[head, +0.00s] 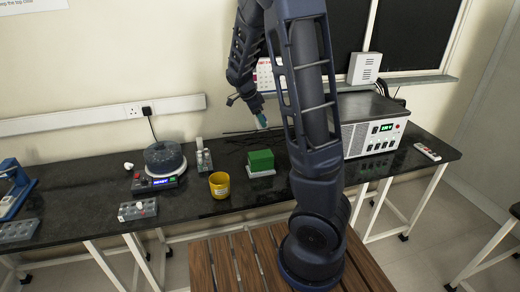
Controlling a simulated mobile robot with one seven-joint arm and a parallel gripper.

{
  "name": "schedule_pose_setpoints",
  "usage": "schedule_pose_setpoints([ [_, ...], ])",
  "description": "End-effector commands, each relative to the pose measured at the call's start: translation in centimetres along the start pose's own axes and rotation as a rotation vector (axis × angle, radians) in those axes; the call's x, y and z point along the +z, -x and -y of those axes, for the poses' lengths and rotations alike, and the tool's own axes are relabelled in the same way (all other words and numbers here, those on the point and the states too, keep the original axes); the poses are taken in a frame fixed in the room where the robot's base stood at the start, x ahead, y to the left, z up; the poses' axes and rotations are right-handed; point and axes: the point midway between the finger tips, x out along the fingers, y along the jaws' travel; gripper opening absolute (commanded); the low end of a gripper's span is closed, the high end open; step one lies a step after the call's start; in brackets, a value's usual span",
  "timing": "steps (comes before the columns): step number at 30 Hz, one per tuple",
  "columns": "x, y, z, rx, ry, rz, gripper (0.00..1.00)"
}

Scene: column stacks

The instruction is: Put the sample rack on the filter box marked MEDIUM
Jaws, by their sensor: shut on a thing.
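My gripper (258,112) hangs above the back of the black bench, small and partly blurred in the head view. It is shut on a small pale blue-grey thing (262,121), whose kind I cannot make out. A green box (261,160) on a white base stands on the bench, below and apart from the gripper. No MEDIUM marking is readable on it. A grey rack-like block (138,210) with small red and white pieces lies near the front edge at left. Another grey block (18,231) lies at far left. I cannot tell which is the sample rack.
A yellow cup (219,187) stands left of the green box. A round dark device (163,160) with a lit display is further left. A grey instrument (368,127) and a white remote (427,152) are at right. My arm hides part of the bench.

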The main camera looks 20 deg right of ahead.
Motion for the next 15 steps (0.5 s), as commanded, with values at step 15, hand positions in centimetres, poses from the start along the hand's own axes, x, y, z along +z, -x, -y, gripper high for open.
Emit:
schedule_pose_setpoints([
  [15, 3.8, -9.1, 0.0, 0.002, 0.0, 0.0, 0.31],
])
